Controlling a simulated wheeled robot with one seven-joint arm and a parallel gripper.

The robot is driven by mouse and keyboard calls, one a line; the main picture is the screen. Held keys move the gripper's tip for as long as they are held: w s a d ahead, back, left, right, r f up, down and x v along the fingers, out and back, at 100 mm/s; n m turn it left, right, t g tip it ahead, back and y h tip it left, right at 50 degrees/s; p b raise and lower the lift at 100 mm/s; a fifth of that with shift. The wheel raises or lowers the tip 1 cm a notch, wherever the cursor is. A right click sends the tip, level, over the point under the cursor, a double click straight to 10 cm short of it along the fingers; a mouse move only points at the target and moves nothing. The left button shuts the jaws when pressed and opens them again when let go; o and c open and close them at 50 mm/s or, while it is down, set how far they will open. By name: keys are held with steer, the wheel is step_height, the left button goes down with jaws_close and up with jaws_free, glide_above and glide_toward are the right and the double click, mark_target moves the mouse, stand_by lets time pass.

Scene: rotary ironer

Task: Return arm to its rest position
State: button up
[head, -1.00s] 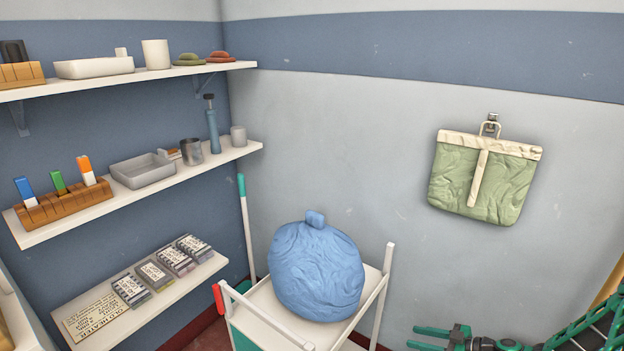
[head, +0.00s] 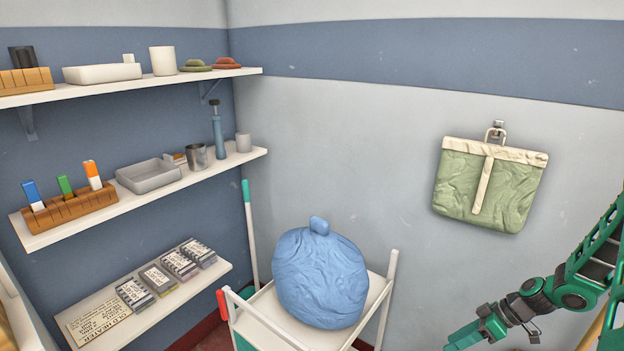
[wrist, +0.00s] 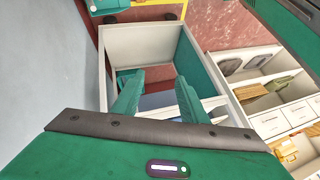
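My arm (head: 565,292) is green and black and reaches in from the right edge of the head view, below the hanging green bag. Its end slopes down and left toward the bottom edge, where the fingertips are not clear. In the wrist view, my gripper (wrist: 158,78) has its two green fingers apart with nothing between them. The fingers are over a white-walled open box or cart (wrist: 145,35) with a teal inside; I cannot tell whether they are within its walls.
A blue sack (head: 320,275) sits on a white trolley (head: 262,318). Wall shelves (head: 140,205) with small items are on the left. A green bag (head: 488,185) hangs on the back wall. A compartmented shelf (wrist: 270,65) stands right in the wrist view.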

steer(key=s+d+r+m+g+h, duration=0.1)
steer(key=s+r+m+h, duration=0.1)
steer(key=s+r, duration=0.35)
steer(key=s+d+r+m+h, duration=0.1)
steer(key=s+r+m+h, duration=0.15)
steer(key=r, duration=0.65)
steer(key=s+d+r+m+g+h, duration=0.1)
steer(key=s+r+m, duration=0.25)
steer(key=r, duration=0.35)
steer(key=s+a+r+m+h, duration=0.1)
steer(key=s+r+m, duration=0.6)
steer(key=s, duration=0.9)
step_height(320, 180, up, 3)
steer(key=shift+a+r+m+t+h, duration=0.1)
steer(key=shift+a+m+t+h, duration=0.25)
steer(key=shift+a, duration=0.35)
steer(key=shift+c, duration=0.9)
